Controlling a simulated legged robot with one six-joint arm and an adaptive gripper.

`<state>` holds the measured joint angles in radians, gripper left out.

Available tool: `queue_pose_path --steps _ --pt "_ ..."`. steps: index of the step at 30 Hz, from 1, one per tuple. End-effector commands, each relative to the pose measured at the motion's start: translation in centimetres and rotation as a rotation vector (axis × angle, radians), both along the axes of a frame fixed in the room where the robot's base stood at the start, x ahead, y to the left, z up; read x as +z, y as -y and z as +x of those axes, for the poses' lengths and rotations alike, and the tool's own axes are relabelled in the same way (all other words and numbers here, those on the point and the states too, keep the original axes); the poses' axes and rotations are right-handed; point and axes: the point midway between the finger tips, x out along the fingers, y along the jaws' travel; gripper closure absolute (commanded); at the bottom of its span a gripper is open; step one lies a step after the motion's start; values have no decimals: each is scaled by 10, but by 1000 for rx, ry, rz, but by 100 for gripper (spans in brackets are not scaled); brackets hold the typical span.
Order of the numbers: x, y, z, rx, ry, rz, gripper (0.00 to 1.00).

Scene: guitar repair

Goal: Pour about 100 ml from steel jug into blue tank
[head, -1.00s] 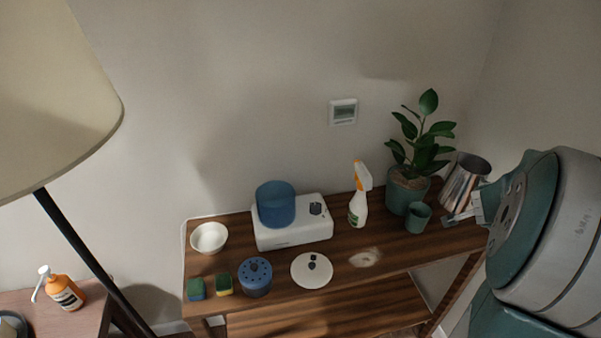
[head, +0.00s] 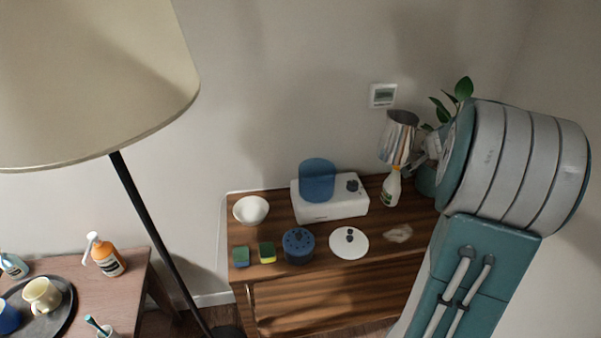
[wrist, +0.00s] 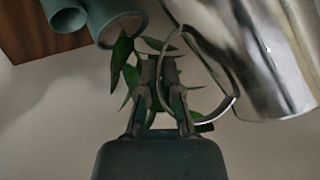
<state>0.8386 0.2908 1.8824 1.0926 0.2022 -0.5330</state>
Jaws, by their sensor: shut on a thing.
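The steel jug (head: 398,138) is shiny and open at the top. It is held in the air above the white spray bottle, roughly upright with a slight tilt. My gripper (head: 426,150) is at its right side, partly hidden by my arm. In the wrist view, the jug (wrist: 265,55) fills the upper right, and my gripper's fingers (wrist: 162,95) are shut at its handle (wrist: 212,75). The blue tank (head: 317,182) stands on a white base unit (head: 322,208), left of and lower than the jug. The jug's contents are not visible.
The spray bottle (head: 391,190) stands below the jug; the plant (head: 462,92) is behind my arm. A white bowl (head: 250,210), sponges, blue perforated pot (head: 298,244) and white lid (head: 348,242) share the wooden table (head: 350,290). A lampshade (head: 90,90) hangs at left.

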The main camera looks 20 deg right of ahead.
Motion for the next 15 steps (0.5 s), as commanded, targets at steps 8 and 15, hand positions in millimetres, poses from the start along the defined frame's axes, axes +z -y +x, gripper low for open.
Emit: queue_pose_path --steps 8,15 --pt "-3 7 36 184 -11 5 100" --pt "-8 6 68 393 -21 -1 100"
